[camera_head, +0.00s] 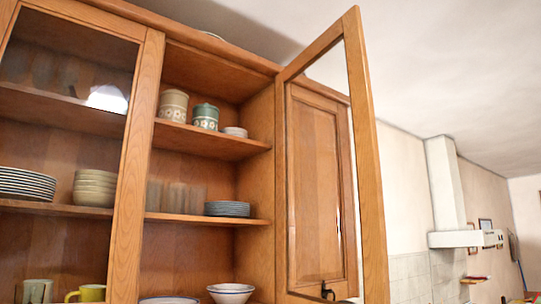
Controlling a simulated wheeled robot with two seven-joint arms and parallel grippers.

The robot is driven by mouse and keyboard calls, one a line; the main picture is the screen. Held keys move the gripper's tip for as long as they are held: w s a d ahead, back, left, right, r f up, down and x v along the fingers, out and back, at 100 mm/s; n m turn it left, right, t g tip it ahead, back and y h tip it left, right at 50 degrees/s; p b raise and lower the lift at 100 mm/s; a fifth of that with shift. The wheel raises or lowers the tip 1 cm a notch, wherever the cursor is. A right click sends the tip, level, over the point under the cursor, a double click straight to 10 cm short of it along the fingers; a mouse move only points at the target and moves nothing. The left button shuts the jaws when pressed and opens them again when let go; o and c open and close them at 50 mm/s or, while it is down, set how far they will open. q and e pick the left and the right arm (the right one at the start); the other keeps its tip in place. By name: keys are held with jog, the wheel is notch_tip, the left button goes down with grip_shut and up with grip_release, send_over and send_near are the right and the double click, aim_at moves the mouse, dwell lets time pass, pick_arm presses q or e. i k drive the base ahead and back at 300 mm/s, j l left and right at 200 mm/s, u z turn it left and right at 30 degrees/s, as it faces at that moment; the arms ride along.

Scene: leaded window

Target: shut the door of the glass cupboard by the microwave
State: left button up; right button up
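The glass cupboard (140,170) is wooden and fills the left and middle of the head view. Its right glass door (371,170) stands wide open, swung out towards me from hinges at the right side of the open bay. A panelled wooden door (316,190) shows through its glass. The left glass door (133,190) appears shut, with a bright reflection in its pane. The lower end of the open door is cut off by the picture's bottom edge. Neither gripper is in view, and the microwave is not in view.
Patterned canisters (173,104), stacked plates (227,209) and bowls (231,292) sit inside on the shelves, behind the front edge. A pale range hood (455,238) hangs on the far wall at right. Space right of the open door looks clear.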

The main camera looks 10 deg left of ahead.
aim_at(348, 28)
jog(key=i+l+u, duration=0.2)
jog(key=u, duration=0.25)
jog(key=i+l+u, duration=0.2)
jog(key=u, duration=0.25)
jog(key=i+l+u, duration=0.1)
jog(key=l+u, duration=0.35)
jog(key=i+l, duration=0.1)
jog(key=l, duration=0.35)
jog(key=i+l+u, duration=0.15)
jog(key=l, duration=0.25)
jog(key=i+l, duration=0.1)
jog(key=l, duration=0.35)
jog(key=i+l+u, duration=0.1)
jog(key=l, duration=0.35)
jog(key=i+l+u, duration=0.1)
jog(key=l, duration=0.35)
